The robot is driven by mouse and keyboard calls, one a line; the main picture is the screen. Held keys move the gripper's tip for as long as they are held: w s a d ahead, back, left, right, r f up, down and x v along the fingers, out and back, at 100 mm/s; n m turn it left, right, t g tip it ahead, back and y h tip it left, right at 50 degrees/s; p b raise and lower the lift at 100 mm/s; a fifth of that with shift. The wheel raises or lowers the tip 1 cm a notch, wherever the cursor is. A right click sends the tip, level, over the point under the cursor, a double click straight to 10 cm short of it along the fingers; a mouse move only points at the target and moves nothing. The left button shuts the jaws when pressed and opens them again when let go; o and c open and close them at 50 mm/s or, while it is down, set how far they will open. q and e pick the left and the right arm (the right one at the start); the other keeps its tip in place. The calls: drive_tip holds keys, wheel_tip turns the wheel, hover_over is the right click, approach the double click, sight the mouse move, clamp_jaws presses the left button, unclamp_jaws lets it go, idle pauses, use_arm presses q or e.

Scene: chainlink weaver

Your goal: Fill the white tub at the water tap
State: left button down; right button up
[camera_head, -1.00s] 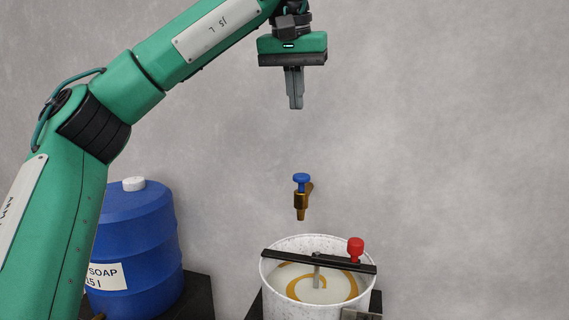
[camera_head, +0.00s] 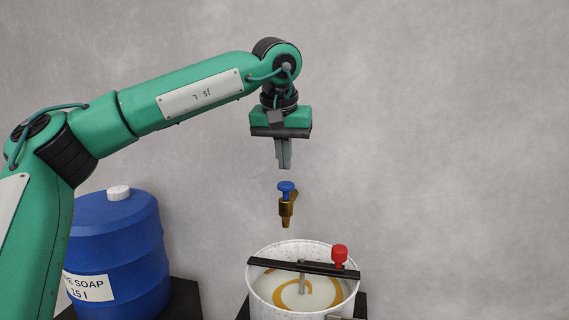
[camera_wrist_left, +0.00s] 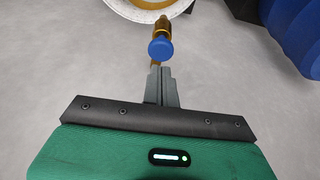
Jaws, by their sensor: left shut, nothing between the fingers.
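The water tap (camera_head: 286,208) is brass with a blue knob (camera_head: 286,187) on top and sticks out from the grey wall. The white tub (camera_head: 258,296) stands below the tap, with pale liquid and a tan swirl inside. A black bar (camera_head: 283,265) lies across its rim, with a grey shaft in the middle. My left gripper (camera_head: 284,166) points down, shut and empty, a little above the blue knob and apart from it. In the left wrist view the shut fingers (camera_wrist_left: 161,72) point toward the blue knob (camera_wrist_left: 160,48). My right gripper is not in view.
A red knob (camera_head: 339,252) sits near the tub's right rim. A blue soap barrel (camera_head: 118,245) with a white cap stands at the left on a dark stand (camera_head: 188,300). The wall right of the tap is clear.

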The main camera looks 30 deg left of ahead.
sight(285, 185)
use_arm(q)
drive_tip(key=shift+f+p, duration=0.4)
drive_tip(key=shift+f, duration=1)
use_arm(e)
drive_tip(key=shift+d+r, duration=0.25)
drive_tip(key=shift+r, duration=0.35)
use_arm(q)
drive_tip(key=shift+f, duration=0.1)
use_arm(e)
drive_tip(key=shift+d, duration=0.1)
use_arm(q)
drive_tip(key=shift+f+b, duration=0.75)
drive_tip(key=shift+f, duration=0.2)
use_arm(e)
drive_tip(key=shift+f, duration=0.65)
use_arm(q)
drive_tip(key=shift+d+f, duration=0.1)
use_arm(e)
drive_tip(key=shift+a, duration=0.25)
use_arm(q)
drive_tip(key=shift+s+f, duration=0.1)
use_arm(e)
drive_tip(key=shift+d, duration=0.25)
